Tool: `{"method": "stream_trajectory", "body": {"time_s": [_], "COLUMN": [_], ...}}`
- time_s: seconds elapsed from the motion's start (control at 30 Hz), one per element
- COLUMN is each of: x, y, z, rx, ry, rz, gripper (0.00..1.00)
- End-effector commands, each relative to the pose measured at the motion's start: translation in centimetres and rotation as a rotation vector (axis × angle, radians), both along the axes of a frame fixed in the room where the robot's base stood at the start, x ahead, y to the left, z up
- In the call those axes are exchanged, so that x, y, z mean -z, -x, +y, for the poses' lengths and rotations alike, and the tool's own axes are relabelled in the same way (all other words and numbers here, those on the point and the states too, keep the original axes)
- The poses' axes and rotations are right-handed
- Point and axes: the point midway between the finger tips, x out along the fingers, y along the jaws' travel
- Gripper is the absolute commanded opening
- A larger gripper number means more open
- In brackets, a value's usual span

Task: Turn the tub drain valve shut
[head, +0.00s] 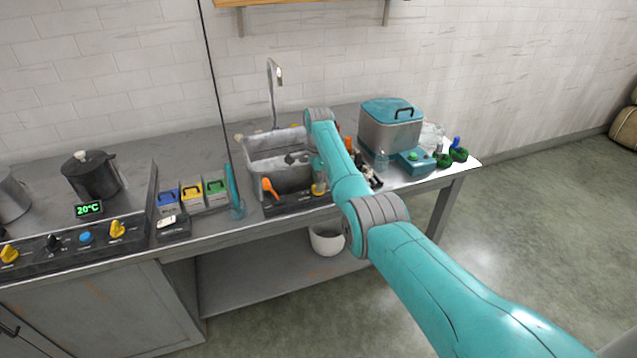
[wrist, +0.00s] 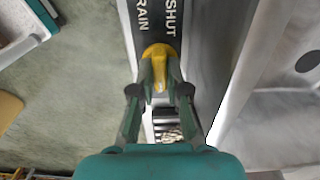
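The yellow drain valve (wrist: 158,68) is in the middle of the wrist view, on a dark strip lettered SHUT and DRAIN. Its handle lies along the picture's vertical, between the two fingertips of my gripper (wrist: 158,82). One finger stands on each side of the handle; I cannot tell whether they touch it. In the head view the yellow valve (head: 319,189) shows in part at the front of the grey tub (head: 280,178), below my gripper (head: 318,174), which is small and partly hidden there.
An orange-handled item (head: 270,188) stands left of the valve. A lidded teal and grey box (head: 390,128) stands right of the tub, and a faucet (head: 273,90) behind it. Small coloured boxes (head: 192,194) are at left. A white bucket (head: 326,240) sits below the counter.

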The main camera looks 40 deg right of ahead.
Motion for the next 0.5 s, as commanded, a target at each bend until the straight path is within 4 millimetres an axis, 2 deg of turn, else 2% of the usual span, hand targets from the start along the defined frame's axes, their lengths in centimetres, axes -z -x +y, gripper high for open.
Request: {"method": "stream_trajectory", "body": {"time_s": [0.27, 0.5], "x": [-0.03, -0.04], "y": [-0.01, -0.02], "z": [0.0, -0.01], "rx": [-0.039, -0.176], "ry": [0.0, 0.0], "rz": [0.0, 0.0], "gripper": [0.0, 0.0]}}
